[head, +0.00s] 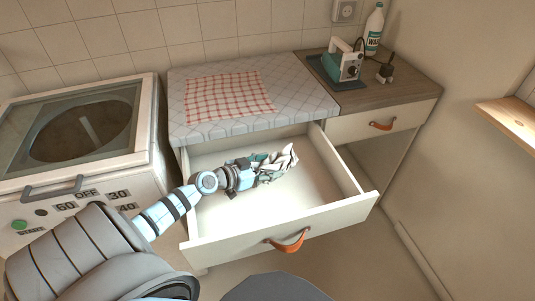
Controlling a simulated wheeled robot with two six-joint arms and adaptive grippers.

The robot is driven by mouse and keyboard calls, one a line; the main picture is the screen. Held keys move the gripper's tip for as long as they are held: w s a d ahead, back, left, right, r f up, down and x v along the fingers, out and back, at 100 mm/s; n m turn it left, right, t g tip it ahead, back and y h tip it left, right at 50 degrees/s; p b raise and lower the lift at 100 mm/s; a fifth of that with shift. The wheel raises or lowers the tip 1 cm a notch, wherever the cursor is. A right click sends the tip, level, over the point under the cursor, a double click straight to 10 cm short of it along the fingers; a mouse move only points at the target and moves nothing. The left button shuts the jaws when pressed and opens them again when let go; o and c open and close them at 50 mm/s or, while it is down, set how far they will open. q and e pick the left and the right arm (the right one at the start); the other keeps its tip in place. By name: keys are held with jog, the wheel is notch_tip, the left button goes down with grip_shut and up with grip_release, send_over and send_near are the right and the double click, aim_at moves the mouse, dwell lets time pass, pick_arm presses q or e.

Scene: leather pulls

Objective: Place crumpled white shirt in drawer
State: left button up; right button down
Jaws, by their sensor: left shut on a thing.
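The crumpled white shirt (281,163) is in my left gripper (258,172), over the inside of the open drawer. The gripper is shut on it, and the fingers are partly hidden by the cloth. I cannot tell whether the shirt touches the drawer floor. The white drawer (328,207) is pulled well out, with an orange leather pull (288,241) on its front. A teal patch shows beside the shirt at the gripper; I cannot tell what it is. My right gripper is not in view.
A quilted top with a red checked cloth (229,96) lies above the drawer. A washing machine (84,150) stands at left. A teal iron (343,65) and a white bottle (374,29) stand on the wooden counter. The drawer's right part is clear.

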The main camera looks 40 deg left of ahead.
pick_arm(q)
notch_tip(320, 180, down, 5)
jog(key=b, duration=0.4)
jog(key=shift+d, duration=0.1)
jog(key=shift+r, duration=0.25)
jog(key=o, duration=1.3)
jog(key=shift+f, duration=0.15)
jog(key=shift+s+r+p, duration=0.2)
jog(key=shift+r+p, duration=0.1)
jog(key=shift+p, duration=0.1)
jog(key=p+v, duration=0.2)
jog(key=v, duration=0.5)
jog(key=shift+s+f, duration=0.1)
